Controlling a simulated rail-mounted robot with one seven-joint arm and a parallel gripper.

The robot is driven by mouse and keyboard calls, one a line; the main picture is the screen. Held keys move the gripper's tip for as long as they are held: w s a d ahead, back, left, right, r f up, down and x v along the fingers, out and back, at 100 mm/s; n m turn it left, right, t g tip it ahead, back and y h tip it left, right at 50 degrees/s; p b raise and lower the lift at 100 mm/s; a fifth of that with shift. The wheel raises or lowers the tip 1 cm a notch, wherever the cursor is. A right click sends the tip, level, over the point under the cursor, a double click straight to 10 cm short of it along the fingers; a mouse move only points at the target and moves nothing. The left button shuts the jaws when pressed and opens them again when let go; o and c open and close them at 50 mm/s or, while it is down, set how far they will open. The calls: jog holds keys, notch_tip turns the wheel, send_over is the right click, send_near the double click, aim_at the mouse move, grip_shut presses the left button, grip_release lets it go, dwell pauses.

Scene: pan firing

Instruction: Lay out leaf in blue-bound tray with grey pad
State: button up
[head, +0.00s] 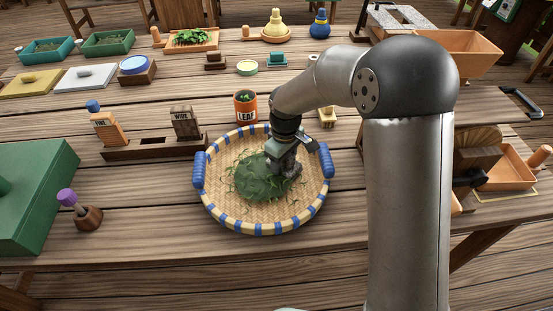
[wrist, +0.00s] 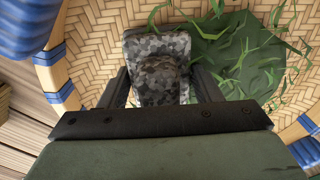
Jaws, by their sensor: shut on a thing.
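The blue-bound tray (head: 217,207) is a round woven basket with blue wrapping on its rim and handles, at the middle of the table. A dark green mound of leaf (head: 262,178) with loose strands lies in it; the leaf also shows in the wrist view (wrist: 240,60). My gripper (head: 284,158) is over the right part of the tray. It is shut on the grey pad (wrist: 158,50), a speckled block with a raised grip, held between both fingers. The pad is at the edge of the leaf; whether it presses on it I cannot tell. In the head view the gripper mostly hides the pad.
A LEAF pot (head: 246,109) stands just behind the tray. A wooden holder with labelled blocks (head: 150,147) is at left, with a purple-topped tool (head: 76,208) and a green case (head: 35,195). Orange trays (head: 510,170) are at right. Table in front of the tray is clear.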

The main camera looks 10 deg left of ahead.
aim_at(280, 184)
jog(key=shift+s+d, duration=0.8)
jog(key=shift+s, duration=0.1)
jog(key=s+a, duration=0.1)
jog(key=s+b, duration=0.1)
jog(key=s, duration=0.1)
jog(key=shift+a, duration=0.4)
notch_tip(280, 184, up, 9)
jog(key=p, duration=0.6)
jog(key=shift+p, duration=0.3)
